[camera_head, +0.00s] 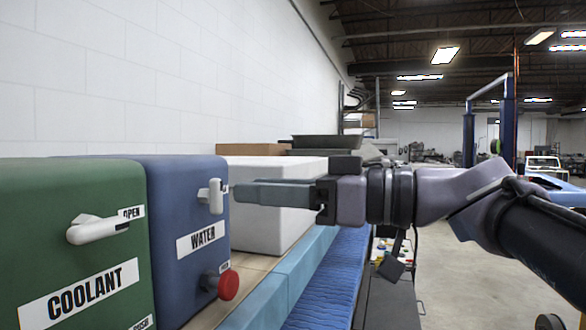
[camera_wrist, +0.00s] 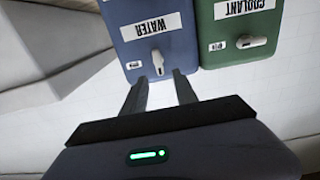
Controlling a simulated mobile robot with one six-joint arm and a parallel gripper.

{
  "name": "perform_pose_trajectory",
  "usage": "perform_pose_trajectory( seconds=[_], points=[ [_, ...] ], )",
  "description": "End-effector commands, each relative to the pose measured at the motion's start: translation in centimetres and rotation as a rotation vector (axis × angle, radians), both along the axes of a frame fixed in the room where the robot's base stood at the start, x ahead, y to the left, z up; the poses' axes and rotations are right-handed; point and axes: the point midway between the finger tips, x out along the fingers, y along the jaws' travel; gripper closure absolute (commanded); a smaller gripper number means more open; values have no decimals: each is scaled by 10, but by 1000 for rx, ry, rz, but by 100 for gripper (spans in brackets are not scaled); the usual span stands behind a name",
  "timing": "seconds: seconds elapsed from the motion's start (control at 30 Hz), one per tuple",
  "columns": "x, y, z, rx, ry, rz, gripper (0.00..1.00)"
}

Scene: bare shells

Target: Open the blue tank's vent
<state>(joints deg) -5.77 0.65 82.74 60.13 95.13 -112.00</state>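The blue tank (camera_head: 180,212), labelled WATER, stands beside the green tank. Its white vent lever (camera_head: 210,196) is on the upper front face. A red knob (camera_head: 229,285) is low on the same face. My gripper (camera_head: 236,194) reaches in from the right, fingers pointing at the lever, with its tips close to it. In the wrist view my gripper (camera_wrist: 158,75) is open and empty, and the white lever (camera_wrist: 158,62) shows between the fingertips; I cannot tell whether they touch it. A small label (camera_wrist: 133,65) sits beside the lever. The blue tank also shows there (camera_wrist: 150,40), upside down.
The green COOLANT tank (camera_head: 70,240) stands close by with its own white lever (camera_head: 97,229). A white box (camera_head: 270,222) stands beyond the blue tank. A white block wall (camera_head: 150,80) runs behind. Open floor (camera_head: 465,280) lies to the right.

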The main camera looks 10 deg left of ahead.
Motion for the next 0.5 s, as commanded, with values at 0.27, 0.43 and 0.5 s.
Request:
perform_pose_trajectory(
  seconds=[0.27,0.43,0.5],
  points=[
    [4,51,2,0,2,2,65],
    [5,58,0,-1,1,0,65],
    [5,58,0,-1,1,-1,65]
  ],
)
